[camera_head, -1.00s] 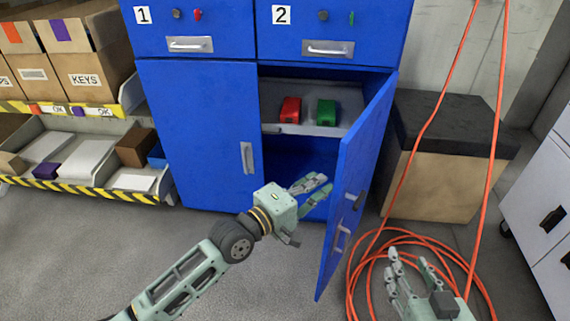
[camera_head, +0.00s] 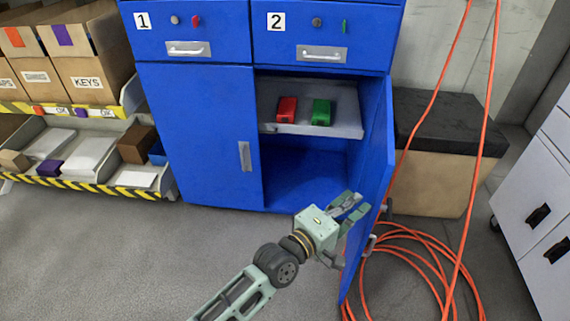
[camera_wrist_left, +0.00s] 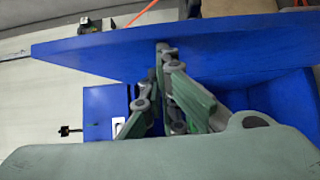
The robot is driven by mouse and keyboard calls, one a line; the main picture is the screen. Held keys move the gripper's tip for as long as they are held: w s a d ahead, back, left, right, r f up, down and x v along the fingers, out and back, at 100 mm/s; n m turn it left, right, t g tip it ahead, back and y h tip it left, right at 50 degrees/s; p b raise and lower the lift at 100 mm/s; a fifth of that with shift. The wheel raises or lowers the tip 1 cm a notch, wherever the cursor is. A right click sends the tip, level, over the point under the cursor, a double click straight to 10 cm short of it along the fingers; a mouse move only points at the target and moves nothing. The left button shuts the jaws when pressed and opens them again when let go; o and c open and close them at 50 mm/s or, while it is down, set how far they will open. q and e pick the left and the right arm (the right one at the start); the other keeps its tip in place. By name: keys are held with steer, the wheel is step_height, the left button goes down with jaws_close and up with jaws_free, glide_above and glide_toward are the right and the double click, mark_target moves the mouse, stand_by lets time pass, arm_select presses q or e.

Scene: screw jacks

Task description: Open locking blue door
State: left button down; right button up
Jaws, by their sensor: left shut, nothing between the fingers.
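The blue cabinet's right door (camera_head: 374,185) stands swung open toward me, showing the inside of the cabinet. It also spans the top of the left wrist view (camera_wrist_left: 200,48). My left gripper (camera_head: 356,208) is at the inner face of this door, its fingers close to the panel; I cannot tell if they touch. In the left wrist view its fingers (camera_wrist_left: 168,90) meet near the door, shut and empty. The door's handle (camera_head: 370,244) shows partly past its edge. The left blue door (camera_head: 200,140) is closed. My right gripper is out of view.
Inside, a grey shelf (camera_head: 345,123) holds a red block (camera_head: 287,110) and a green block (camera_head: 321,112). Orange cable (camera_head: 425,265) lies coiled on the floor right of the door. A black-topped box (camera_head: 440,150) stands behind it.

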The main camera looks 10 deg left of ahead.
arm_select(q)
steer(key=shift+s+d, duration=0.2)
steer(key=shift+d, duration=0.8)
steer(key=shift+d+p, duration=0.25)
steer(key=shift+p, duration=0.05)
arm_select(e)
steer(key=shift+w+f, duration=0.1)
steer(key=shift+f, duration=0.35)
arm_select(q)
steer(key=shift+a, duration=0.1)
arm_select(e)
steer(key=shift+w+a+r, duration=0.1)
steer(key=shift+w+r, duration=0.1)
